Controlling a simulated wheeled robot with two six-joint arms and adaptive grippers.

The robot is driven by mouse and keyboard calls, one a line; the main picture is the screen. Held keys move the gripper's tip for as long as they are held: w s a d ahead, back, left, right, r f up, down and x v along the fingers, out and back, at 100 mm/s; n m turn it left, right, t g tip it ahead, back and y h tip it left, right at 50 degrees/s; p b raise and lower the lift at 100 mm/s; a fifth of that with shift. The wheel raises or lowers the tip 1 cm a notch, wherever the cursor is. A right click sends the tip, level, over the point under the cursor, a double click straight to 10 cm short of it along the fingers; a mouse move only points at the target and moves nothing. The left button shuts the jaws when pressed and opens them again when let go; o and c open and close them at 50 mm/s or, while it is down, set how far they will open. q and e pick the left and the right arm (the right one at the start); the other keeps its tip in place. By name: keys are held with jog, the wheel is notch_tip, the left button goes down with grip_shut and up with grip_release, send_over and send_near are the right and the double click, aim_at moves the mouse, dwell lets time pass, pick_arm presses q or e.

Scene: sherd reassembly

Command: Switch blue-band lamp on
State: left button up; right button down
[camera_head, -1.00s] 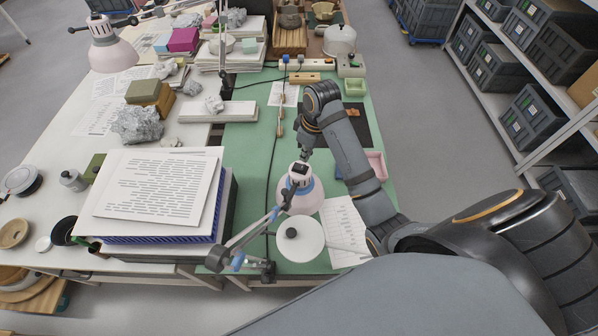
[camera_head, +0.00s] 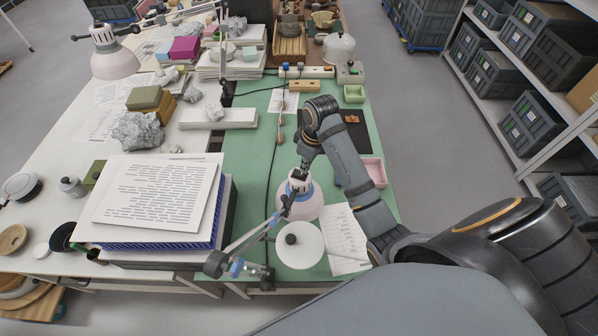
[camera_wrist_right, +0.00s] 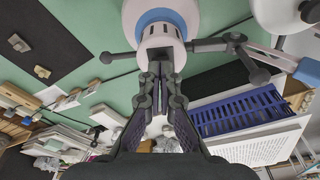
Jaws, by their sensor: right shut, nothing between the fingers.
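The blue-band lamp (camera_head: 304,202) has a pale pink shade with a blue band and a white cap, and hangs over the green mat on a jointed arm (camera_head: 250,238). In the right wrist view its blue band (camera_wrist_right: 158,16) and cap (camera_wrist_right: 160,36) are at the top. No glow shows on it. My right gripper (camera_head: 302,166) is shut and empty, pointing down at the cap. In the right wrist view its fingertips (camera_wrist_right: 161,66) are just below the cap; I cannot tell whether they touch it. My left gripper is not in view.
A second pink lamp (camera_head: 113,58) stands at the far left. A paper stack (camera_head: 160,195) is left of the blue-band lamp. A round white lid (camera_head: 300,252) and a printed sheet (camera_head: 344,238) lie in front. A pink tray (camera_head: 373,172) is to the right.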

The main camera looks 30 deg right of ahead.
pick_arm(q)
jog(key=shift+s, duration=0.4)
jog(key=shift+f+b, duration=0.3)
pick_arm(e)
jog(key=shift+f, duration=1.2)
notch_tip(320, 180, up, 5)
jog(key=p, duration=0.6)
jog(key=shift+r+p, duration=0.2)
jog(key=shift+p, duration=0.2)
pick_arm(q)
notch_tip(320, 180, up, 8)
jog(key=p, duration=0.1)
pick_arm(e)
jog(key=shift+r, duration=0.85)
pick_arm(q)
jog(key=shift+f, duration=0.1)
